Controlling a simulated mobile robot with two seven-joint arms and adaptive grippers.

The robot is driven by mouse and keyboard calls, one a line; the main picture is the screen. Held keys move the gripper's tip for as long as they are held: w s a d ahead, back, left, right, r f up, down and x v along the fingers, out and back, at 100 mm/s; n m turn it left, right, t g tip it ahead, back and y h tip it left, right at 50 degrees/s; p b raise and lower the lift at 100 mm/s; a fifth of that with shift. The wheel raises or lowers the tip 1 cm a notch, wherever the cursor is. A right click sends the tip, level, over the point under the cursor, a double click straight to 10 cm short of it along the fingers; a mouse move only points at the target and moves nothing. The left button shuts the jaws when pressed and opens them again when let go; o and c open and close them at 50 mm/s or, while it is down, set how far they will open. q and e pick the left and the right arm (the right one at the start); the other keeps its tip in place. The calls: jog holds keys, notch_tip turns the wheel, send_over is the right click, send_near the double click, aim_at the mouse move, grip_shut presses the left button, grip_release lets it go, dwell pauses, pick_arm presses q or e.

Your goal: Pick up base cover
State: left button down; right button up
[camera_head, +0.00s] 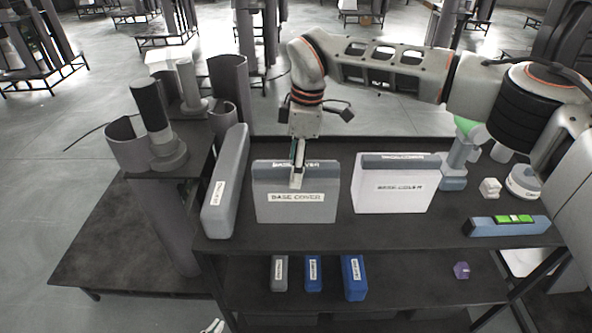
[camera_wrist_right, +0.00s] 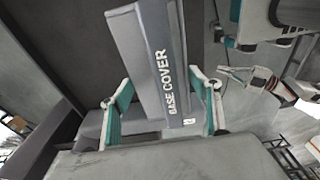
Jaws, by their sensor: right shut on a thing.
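The base cover (camera_head: 297,207) is a grey, box-like panel labelled BASE COVER, standing upright on the dark top shelf. My right gripper (camera_head: 297,165) comes down over its top edge and is shut on it. In the right wrist view the base cover (camera_wrist_right: 160,62) lies between the two teal-padded fingers of my right gripper (camera_wrist_right: 163,108). A second, lighter panel labelled BASE COVER (camera_head: 396,190) stands to its right, apart from it. My left gripper (camera_head: 213,326) shows only as a tip at the bottom edge; in the right wrist view its fingers look apart and empty.
A tall grey panel (camera_head: 226,185) stands close on the left. A blue spirit level (camera_head: 507,225) and a small white part (camera_head: 490,187) lie to the right. Blue boxes (camera_head: 354,278) and a purple part (camera_head: 461,270) are on the lower shelf (camera_head: 410,285).

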notch_tip(320, 180, up, 21)
jog(key=p, duration=0.1)
jog(key=shift+p, duration=0.3)
dwell(0.5)
